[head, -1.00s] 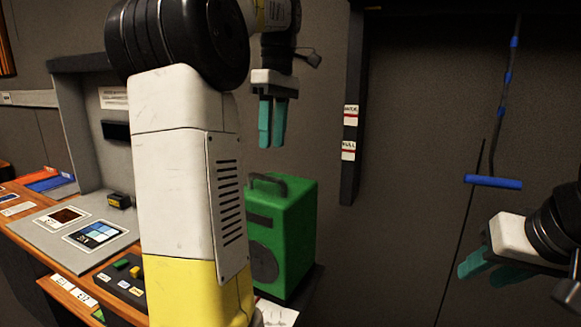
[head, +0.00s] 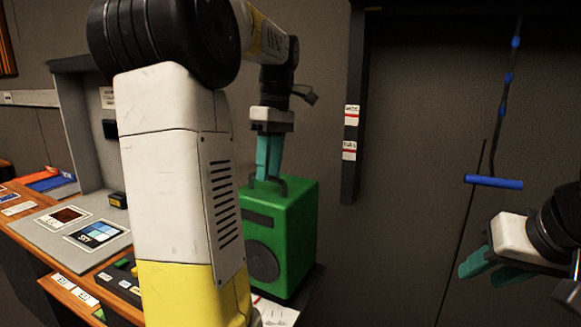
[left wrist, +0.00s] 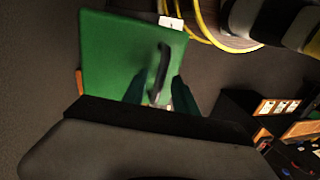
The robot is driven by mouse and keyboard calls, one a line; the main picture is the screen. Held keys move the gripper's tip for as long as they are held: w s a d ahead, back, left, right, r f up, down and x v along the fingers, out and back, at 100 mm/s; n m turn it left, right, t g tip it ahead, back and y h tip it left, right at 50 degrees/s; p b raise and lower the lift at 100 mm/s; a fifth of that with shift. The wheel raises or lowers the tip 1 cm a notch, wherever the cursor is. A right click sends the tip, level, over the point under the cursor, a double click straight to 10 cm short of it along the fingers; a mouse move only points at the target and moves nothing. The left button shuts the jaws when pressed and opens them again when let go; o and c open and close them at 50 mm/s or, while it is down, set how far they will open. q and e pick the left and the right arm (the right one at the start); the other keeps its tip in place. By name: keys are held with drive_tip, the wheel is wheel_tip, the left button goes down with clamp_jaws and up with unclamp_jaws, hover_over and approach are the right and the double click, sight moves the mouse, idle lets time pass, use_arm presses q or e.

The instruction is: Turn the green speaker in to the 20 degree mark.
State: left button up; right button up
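The green speaker (head: 293,235) stands upright on a small stand right of my left arm, its grille side facing left and forward. Its dark top handle (head: 279,184) shows behind my left gripper's fingers. My left gripper (head: 267,178) points down at the top of the speaker, its teal fingertips at the handle. In the left wrist view the green top (left wrist: 125,55) and the handle (left wrist: 163,70) show, with the handle between the two fingers (left wrist: 158,95), which look apart. My right gripper (head: 487,272) is open and empty at the right. The degree marks are not readable.
A pale marked sheet (head: 275,312) lies in front of the speaker, partly hidden by my left arm. A panel desk (head: 60,240) stands at the left. A blue bar handle (head: 493,182) hangs from a cord at the right. A dark post (head: 351,130) stands behind the speaker.

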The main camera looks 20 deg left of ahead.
use_arm(q)
clamp_jaws()
idle(1.3)
